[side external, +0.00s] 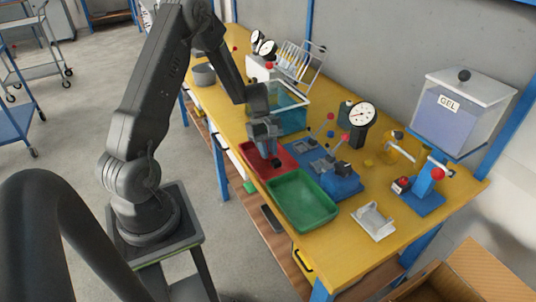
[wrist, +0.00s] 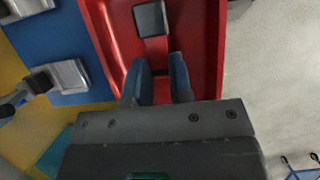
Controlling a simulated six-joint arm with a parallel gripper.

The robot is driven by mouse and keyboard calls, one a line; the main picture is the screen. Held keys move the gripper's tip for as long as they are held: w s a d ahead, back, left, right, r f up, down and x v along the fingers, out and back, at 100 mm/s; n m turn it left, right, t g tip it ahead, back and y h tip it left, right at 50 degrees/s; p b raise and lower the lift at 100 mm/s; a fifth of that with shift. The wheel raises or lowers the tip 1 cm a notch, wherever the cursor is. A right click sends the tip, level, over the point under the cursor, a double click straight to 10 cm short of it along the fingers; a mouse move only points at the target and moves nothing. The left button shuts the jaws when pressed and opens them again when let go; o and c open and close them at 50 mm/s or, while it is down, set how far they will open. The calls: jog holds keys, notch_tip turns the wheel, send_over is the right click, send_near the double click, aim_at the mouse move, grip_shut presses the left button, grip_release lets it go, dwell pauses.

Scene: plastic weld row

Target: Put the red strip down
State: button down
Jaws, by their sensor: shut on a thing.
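My gripper (side external: 266,145) points down over the red tray (side external: 285,152), near its middle. In the wrist view its two blue-grey fingers (wrist: 162,75) are close together, with a narrow red piece between them. I take this to be the red strip (wrist: 157,62), but its outline blends with the red tray floor behind it. A dark square piece (wrist: 150,19) shows just past the fingertips; it also shows below the fingers in the side view (side external: 277,162). I cannot tell whether the strip touches the tray floor. The red tray wall (wrist: 217,40) rises to the right in the wrist view.
A green tray (side external: 302,200) stands right of the red tray. A blue fixture (side external: 340,182) with metal clamps and a dial gauge (side external: 362,114) stand behind. A clear teal-rimmed tank (side external: 292,118) is close behind my gripper. Bare yellow table (side external: 345,255) lies at the front right.

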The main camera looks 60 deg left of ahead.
aim_at(269, 165)
jog(key=shift+f, duration=0.95)
jog(key=shift+f, duration=0.1)
jog(key=shift+f, duration=0.4)
jog(key=shift+f, duration=0.15)
